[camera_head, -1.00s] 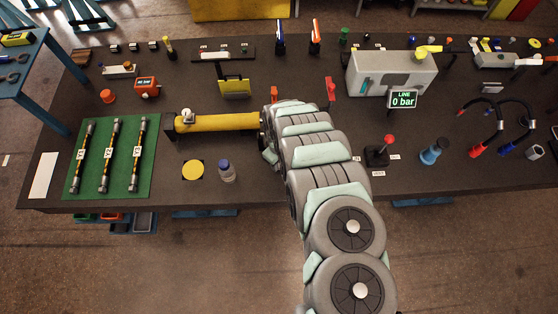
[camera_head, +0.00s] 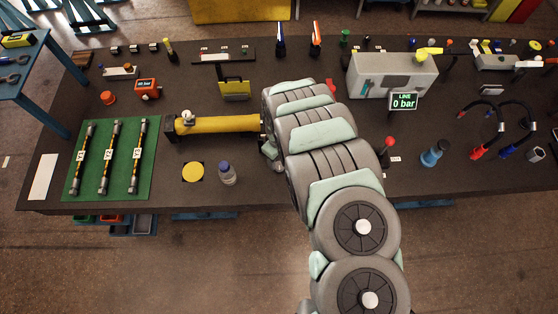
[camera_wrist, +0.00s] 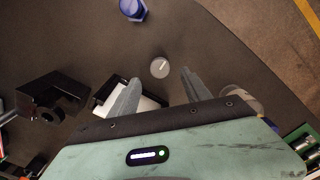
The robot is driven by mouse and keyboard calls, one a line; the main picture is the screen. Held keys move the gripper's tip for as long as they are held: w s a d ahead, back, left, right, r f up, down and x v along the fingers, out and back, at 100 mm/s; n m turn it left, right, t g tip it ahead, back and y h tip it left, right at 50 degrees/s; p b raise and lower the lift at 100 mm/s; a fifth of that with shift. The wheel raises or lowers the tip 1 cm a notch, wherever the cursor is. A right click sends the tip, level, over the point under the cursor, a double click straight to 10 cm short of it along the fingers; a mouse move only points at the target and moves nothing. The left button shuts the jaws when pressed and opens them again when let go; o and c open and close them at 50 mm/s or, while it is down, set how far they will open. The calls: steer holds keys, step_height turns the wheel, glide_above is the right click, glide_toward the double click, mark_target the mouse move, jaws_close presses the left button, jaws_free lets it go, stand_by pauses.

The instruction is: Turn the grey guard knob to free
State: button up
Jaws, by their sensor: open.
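A small round grey knob (camera_wrist: 160,67) with a pale pointer line shows in the wrist view, on the dark surface just beyond the fingertips. Its line slants from lower left to upper right. My gripper (camera_wrist: 160,77) is open, one finger toward each side of the knob. The fingers appear apart from the knob; their height above it cannot be told. In the head view my arm hides the knob and most of my gripper. I see no legible marking beside the knob.
In the wrist view, a blue object (camera_wrist: 133,9) lies beyond the knob and a black block (camera_wrist: 52,96) stands left. A white-topped piece (camera_wrist: 143,104) is partly behind the left finger. In the head view, a blue-capped bottle (camera_head: 227,173) stands left of my arm.

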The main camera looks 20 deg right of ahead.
mark_target(279, 165)
step_height(279, 165, up, 6)
steer(key=shift+f+p, duration=0.15)
steer(key=shift+p, duration=0.3)
stand_by(0.3)
